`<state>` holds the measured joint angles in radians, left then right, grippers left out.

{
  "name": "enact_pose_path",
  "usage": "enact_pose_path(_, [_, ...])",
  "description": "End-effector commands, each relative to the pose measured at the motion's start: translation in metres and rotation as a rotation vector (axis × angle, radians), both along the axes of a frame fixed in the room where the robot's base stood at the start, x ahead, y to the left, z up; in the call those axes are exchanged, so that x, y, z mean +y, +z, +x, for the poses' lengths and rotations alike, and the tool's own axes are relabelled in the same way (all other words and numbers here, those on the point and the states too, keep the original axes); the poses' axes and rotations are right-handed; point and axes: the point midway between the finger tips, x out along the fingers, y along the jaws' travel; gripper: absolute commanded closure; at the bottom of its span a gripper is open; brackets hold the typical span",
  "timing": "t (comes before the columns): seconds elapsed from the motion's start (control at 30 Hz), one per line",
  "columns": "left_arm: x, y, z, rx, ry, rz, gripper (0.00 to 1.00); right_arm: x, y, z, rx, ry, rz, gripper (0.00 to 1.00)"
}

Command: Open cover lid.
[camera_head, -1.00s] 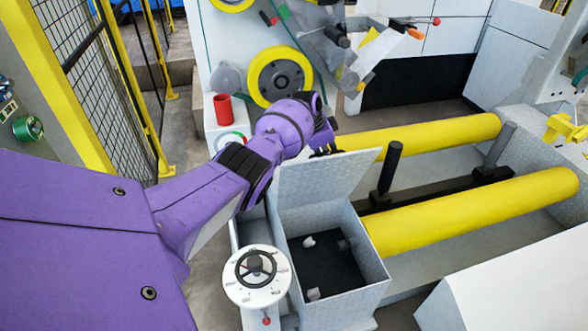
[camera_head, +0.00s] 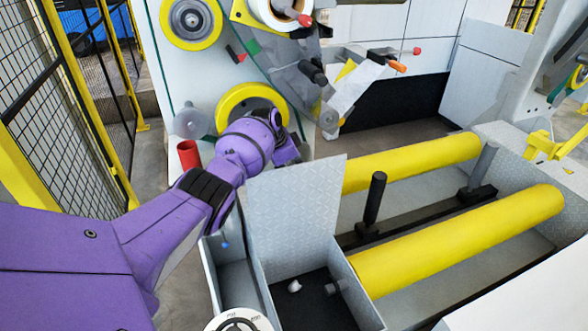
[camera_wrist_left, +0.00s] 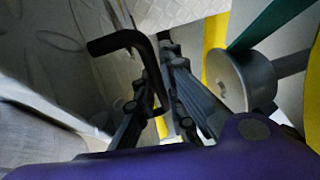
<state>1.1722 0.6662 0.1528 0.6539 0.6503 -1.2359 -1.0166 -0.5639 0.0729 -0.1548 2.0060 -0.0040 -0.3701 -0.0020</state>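The cover lid (camera_head: 295,215) is a grey diamond-plate panel. It stands raised, roughly upright, at the back edge of the open metal box (camera_head: 362,300). My left arm reaches from the left behind the lid, and its gripper (camera_head: 288,150) is near the lid's upper left edge, the fingers mostly hidden. In the left wrist view a bent black handle (camera_wrist_left: 115,42) runs down between the two dark fingers of my left gripper (camera_wrist_left: 160,80). Whether the fingers press on the handle is not clear. My right gripper is in no view.
Two yellow rollers (camera_head: 460,240) (camera_head: 415,163) lie right of the box, with a black upright post (camera_head: 374,200) between them. A red cup (camera_head: 188,157) stands left of the arm. A handwheel (camera_head: 240,322) is at the bottom edge. A mesh fence (camera_head: 65,130) stands far left.

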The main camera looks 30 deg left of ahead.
Motion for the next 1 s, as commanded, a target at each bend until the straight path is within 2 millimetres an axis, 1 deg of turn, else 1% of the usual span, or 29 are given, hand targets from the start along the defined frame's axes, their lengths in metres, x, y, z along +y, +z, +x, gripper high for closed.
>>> enact_pose_path(0.03, [0.0091,0.0022,0.0050,-0.025,0.008,0.025,1.00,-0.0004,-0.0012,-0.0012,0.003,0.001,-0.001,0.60])
enact_pose_path(0.53, [0.0117,-0.0003,0.0031,-0.022,0.012,0.026,1.00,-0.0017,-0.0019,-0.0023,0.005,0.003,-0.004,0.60])
enact_pose_path(0.57, [0.0117,-0.0005,0.0030,-0.021,0.012,0.027,0.84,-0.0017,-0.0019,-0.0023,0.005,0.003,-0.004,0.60])
enact_pose_path(1.0, [0.0088,-0.0050,0.0011,-0.014,0.010,0.021,0.84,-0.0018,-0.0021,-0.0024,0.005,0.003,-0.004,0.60])
